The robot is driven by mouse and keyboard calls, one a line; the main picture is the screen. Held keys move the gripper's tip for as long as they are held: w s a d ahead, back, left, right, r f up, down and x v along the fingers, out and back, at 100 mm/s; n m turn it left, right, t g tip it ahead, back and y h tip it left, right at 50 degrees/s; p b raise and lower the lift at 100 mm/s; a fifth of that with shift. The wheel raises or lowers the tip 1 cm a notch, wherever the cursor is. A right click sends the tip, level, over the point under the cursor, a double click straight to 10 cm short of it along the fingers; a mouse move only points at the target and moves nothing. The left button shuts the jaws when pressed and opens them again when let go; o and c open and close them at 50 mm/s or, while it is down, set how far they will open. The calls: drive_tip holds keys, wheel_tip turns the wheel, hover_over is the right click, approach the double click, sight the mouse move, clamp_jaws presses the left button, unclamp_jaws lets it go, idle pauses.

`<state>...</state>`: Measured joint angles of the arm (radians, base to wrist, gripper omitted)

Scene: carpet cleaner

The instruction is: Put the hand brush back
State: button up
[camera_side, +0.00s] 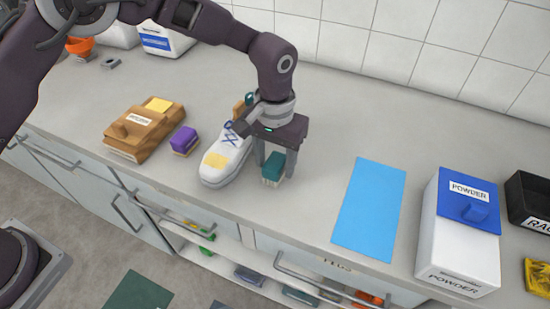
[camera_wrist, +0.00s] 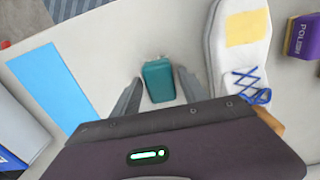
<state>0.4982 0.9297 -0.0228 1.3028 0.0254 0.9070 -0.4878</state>
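A teal hand brush (camera_side: 273,168) with pale bristles stands on the counter, just right of a white shoe (camera_side: 226,158) with blue laces and a yellow patch. My gripper (camera_side: 275,163) points down over the brush. In the wrist view the brush (camera_wrist: 158,80) lies between my open gripper's fingertips (camera_wrist: 158,75), with a visible gap on each side. I cannot tell how far down the fingers reach along it. A purple block marked POLISH (camera_wrist: 303,37) is also in the side view (camera_side: 184,140).
A flat blue sheet (camera_side: 370,210) lies right of the brush. A white POWDER box (camera_side: 460,235) with a blue lid and a black bin (camera_side: 530,200) stand further right. A tan object is partly hidden behind the shoe.

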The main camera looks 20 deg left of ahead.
drive_tip(key=shift+o, duration=0.4)
drive_tip(key=shift+r, duration=0.15)
wheel_tip(320, 180, up, 7)
drive_tip(key=s+a+r+t, duration=0.1)
drive_tip(key=s+a+r, duration=0.3)
drive_tip(key=a+r, duration=0.35)
drive_tip(key=s+a+r+t, duration=0.1)
drive_tip(key=s+a+r, duration=0.3)
drive_tip(key=a+r, duration=0.3)
drive_tip(key=s+a+t, duration=0.1)
drive_tip(key=s+a, duration=0.3)
drive_tip(key=s, duration=0.5)
drive_tip(key=s+a+t, duration=0.2)
drive_tip(key=s+a, duration=0.3)
drive_tip(key=s, duration=0.4)
drive_tip(key=shift+s+r+t, duration=0.15)
drive_tip(key=shift+r+t, duration=0.15)
